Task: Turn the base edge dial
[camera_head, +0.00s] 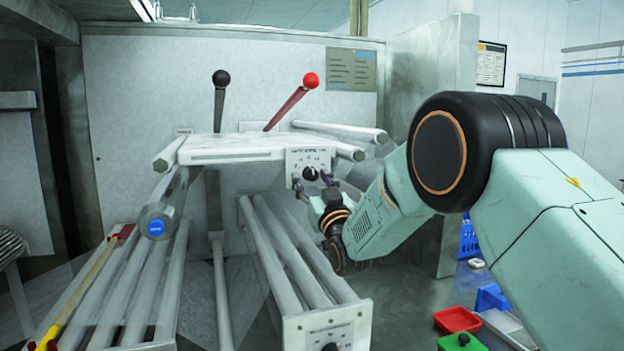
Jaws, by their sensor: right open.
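A white panel (322,157) on the front edge of the upper white platform carries a black dial (310,173). A second white panel (352,329) at the end of the lower rails has another black dial (329,347), cut off by the bottom of the view. I cannot tell from labels which one is the base edge dial. My right gripper (312,184) is open in front of the upper panel, with its dark fingers at either side of and just below the upper dial. Whether they touch it is unclear. My left gripper is not in view.
A black-knobbed lever (220,95) and a red-knobbed lever (293,101) rise behind the platform. Grey rails (285,258) run below. A yellow rod (82,290) lies at lower left. Red (457,319) and blue (491,298) bins stand at lower right.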

